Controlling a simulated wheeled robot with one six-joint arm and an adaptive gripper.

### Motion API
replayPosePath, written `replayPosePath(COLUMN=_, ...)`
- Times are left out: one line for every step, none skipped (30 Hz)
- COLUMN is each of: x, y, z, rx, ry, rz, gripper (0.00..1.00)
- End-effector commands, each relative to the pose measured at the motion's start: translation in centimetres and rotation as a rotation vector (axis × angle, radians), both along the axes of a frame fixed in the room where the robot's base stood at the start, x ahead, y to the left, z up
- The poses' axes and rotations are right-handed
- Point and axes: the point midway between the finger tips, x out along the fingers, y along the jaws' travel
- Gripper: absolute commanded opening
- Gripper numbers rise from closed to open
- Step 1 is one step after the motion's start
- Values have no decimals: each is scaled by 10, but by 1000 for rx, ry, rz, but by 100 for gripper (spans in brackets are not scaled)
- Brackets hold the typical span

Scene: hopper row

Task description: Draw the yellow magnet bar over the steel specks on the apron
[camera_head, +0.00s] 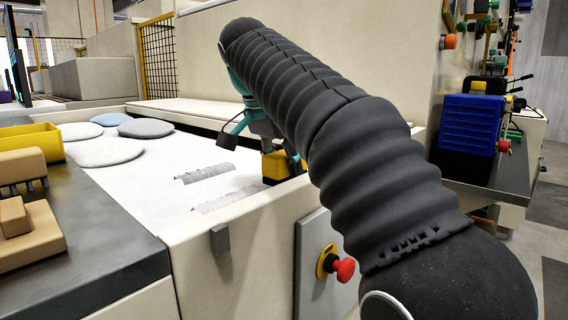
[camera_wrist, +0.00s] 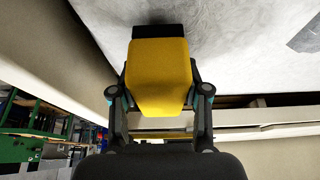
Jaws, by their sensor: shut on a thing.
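The yellow magnet bar (camera_wrist: 158,76) is held between the fingers of my gripper (camera_wrist: 160,105), with a dark end at its far side. In the head view the yellow bar (camera_head: 275,167) is low at the right side of the pale apron (camera_head: 135,178), partly hidden by my arm. I cannot tell whether the bar touches the apron. Two grey speckled patches, seemingly the steel specks, lie on the apron to the left of the bar: a farther one (camera_head: 205,173) and a nearer one (camera_head: 228,198). Part of a grey patch also shows in the wrist view (camera_wrist: 306,36).
Several flat round pads (camera_head: 106,151) lie at the apron's far left. A raised pale rim (camera_head: 232,222) borders the apron's near side. A red knob (camera_head: 345,269) sticks out below it. A yellow bin (camera_head: 32,146) and tan brushes (camera_head: 25,235) stand on the left counter.

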Motion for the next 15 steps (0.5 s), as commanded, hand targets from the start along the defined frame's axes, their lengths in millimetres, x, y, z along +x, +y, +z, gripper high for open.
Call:
replayPosePath(x=0, y=0, z=-2, rx=1, ry=-1, rz=0, gripper=1)
replayPosePath(x=0, y=0, z=-3, rx=1, ry=-1, rz=0, gripper=1)
replayPosePath(x=0, y=0, z=-4, rx=1, ry=-1, rz=0, gripper=1)
replayPosePath(x=0, y=0, z=-5, rx=1, ry=-1, rz=0, gripper=1)
replayPosePath(x=0, y=0, z=-5, rx=1, ry=-1, rz=0, gripper=1)
replayPosePath(x=0, y=0, z=-6, rx=1, ry=-1, rz=0, gripper=1)
replayPosePath(x=0, y=0, z=-7, rx=1, ry=-1, rz=0, gripper=1)
replayPosePath(x=0, y=0, z=-8, rx=1, ry=-1, rz=0, gripper=1)
replayPosePath(x=0, y=0, z=-9, rx=1, ry=-1, rz=0, gripper=1)
replayPosePath(x=0, y=0, z=-10, rx=1, ry=-1, rz=0, gripper=1)
replayPosePath(x=0, y=0, z=-11, rx=1, ry=-1, rz=0, gripper=1)
replayPosePath(x=0, y=0, z=-12, rx=1, ry=-1, rz=0, gripper=1)
replayPosePath(x=0, y=0, z=-11, rx=1, ry=-1, rz=-1, gripper=1)
replayPosePath(x=0, y=0, z=-10, rx=1, ry=-1, rz=-1, gripper=1)
replayPosePath(x=0, y=0, z=-10, rx=1, ry=-1, rz=0, gripper=1)
